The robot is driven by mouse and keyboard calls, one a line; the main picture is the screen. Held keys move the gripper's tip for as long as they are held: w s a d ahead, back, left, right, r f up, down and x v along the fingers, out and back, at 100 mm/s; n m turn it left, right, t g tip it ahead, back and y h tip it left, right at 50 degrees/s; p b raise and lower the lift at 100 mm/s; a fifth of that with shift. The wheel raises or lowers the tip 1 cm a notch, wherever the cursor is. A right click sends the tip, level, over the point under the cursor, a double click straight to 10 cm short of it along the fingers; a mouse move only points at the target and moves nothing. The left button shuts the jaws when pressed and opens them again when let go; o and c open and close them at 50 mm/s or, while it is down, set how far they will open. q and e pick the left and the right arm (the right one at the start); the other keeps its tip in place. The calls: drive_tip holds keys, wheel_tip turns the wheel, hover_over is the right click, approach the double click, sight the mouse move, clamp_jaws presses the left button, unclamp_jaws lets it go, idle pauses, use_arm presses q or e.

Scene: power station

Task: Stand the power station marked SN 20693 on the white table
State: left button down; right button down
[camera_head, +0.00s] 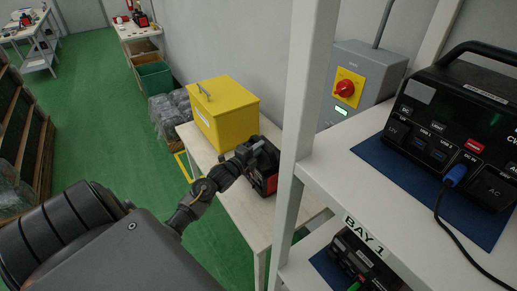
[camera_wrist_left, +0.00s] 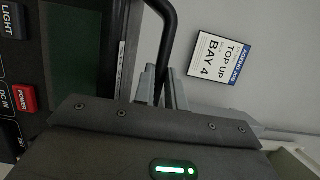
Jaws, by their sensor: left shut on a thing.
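In the left wrist view, the power station's dark front (camera_wrist_left: 72,60) fills the left side, with a red POWER button. My left gripper (camera_wrist_left: 163,88) is shut on its black carry handle (camera_wrist_left: 167,40). A pale label strip on its edge is too small to read. My right gripper is not in view.
A yellow box (camera_head: 222,112) stands on the table's far part. A white rack marked BAY 1 (camera_head: 370,190) rises close on the right, holding another power station (camera_head: 465,125) on a blue mat. The table's near part is clear. A TOP UP BAY 4 sign (camera_wrist_left: 222,58) hangs behind.

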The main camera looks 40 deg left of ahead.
use_arm(q)
drive_tip(key=shift+r, duration=0.3)
drive_tip(key=c, duration=1.4)
unclamp_jaws()
drive_tip(key=shift+s, duration=0.1)
drive_tip(key=shift+o, duration=0.2)
drive_tip(key=shift+d+f, duration=0.1)
drive_tip(key=shift+f, duration=0.55)
drive_tip(key=s+b, duration=0.2)
drive_tip(key=s, duration=0.8)
drive_tip(key=shift+s+r+b, duration=0.35)
drive_tip(key=shift+s+r, duration=0.05)
drive_tip(key=shift+r, duration=0.05)
